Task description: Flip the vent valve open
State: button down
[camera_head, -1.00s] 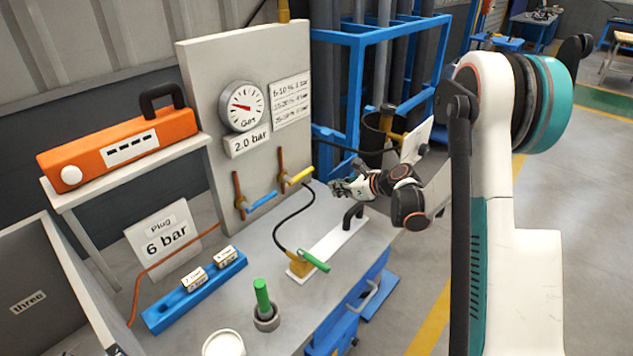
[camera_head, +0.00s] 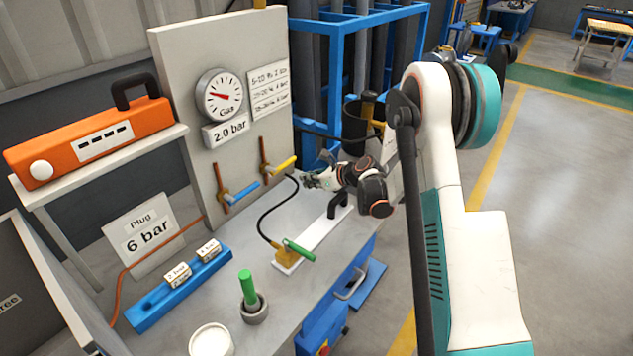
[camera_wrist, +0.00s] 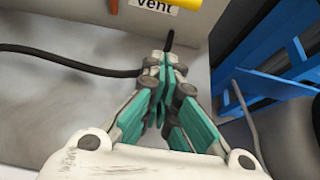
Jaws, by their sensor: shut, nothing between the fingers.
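The vent valve is on the grey upright panel (camera_head: 160,75), with a copper pipe and a yellow lever (camera_head: 285,162) that sticks out sideways to the right. In the wrist view the yellow lever (camera_wrist: 207,14) crosses the top edge, beside a "Vent" label (camera_wrist: 157,5). My gripper (camera_head: 306,181) is shut and empty, just below and right of the lever's tip in the head view. In the wrist view its teal and grey fingers (camera_wrist: 166,68) are together, pointing toward the panel below the lever. I cannot tell whether they touch it.
A blue lever (camera_head: 246,191) sits left on the same panel, below a gauge (camera_head: 219,95) and a "2.0 bar" sign. A black hose (camera_head: 262,215) runs to a fitting with a green lever (camera_head: 299,250). Blue racking (camera_head: 357,60) stands right of the panel.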

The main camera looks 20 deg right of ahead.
jog(key=x, duration=0.3)
jog(key=shift+w+a+f+b, duration=0.1)
jog(key=shift+f+b, duration=0.05)
jog(key=shift+b, duration=0.25)
jog(key=r, duration=0.2)
jog(key=shift+w+a+r+b, duration=0.2)
jog(key=shift+w+r+b, duration=0.1)
jog(key=shift+w+a+r, duration=0.1)
jog(key=shift+w+r, duration=0.05)
jog(key=shift+r, duration=0.55)
